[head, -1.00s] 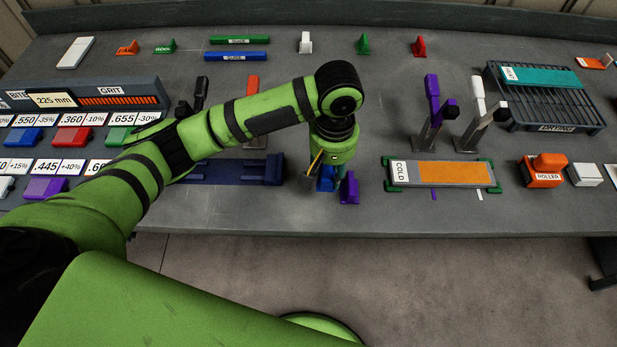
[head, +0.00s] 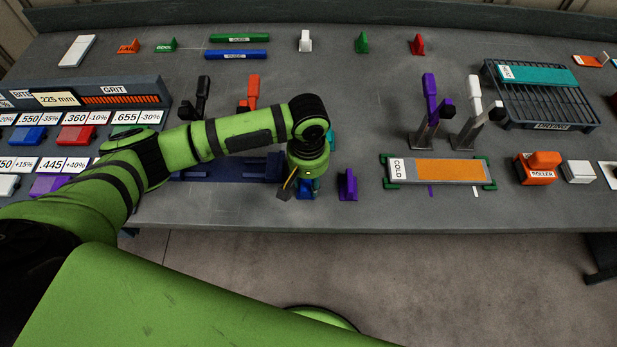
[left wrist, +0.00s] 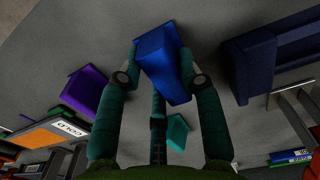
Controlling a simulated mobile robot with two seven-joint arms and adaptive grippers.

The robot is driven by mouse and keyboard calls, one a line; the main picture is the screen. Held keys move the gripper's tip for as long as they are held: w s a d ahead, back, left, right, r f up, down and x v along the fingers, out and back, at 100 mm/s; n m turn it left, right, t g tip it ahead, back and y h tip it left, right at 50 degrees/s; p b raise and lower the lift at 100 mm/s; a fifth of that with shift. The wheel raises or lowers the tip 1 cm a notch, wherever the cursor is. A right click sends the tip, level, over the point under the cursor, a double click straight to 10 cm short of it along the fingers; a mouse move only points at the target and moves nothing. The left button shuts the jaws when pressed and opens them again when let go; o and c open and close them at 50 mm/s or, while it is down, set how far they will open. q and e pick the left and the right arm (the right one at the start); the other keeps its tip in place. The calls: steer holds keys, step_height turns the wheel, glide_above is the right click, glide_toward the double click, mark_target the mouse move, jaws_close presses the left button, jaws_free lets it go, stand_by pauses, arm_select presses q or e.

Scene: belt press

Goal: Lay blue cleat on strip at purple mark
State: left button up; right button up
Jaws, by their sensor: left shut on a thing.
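My left gripper (head: 303,190) is low over the bench front. It is shut on the blue cleat (head: 309,193). The left wrist view shows the blue cleat (left wrist: 163,62) between the two fingers, with bare bench beyond it. Whether it touches the bench is unclear. The strip with an orange face (head: 455,170) lies on the COLD plate (head: 397,170), to the right of and apart from the gripper. A purple mark (head: 430,191) is on the bench at the plate's front edge. My right gripper is not in view.
A purple cleat (head: 347,185) stands right of the gripper, and a teal block (left wrist: 178,131) behind it. A dark blue bed (head: 225,170) lies left. Purple (head: 430,97) and white (head: 473,98) clamps stand behind the plate.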

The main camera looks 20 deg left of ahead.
arm_select(q)
steer(key=o, duration=1.1)
steer(key=shift+f, duration=0.1)
steer(key=shift+o, duration=0.4)
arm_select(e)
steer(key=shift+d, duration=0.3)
arm_select(q)
step_height(320, 180, up, 12)
steer(key=b, duration=0.2)
steer(key=shift+r, duration=0.2)
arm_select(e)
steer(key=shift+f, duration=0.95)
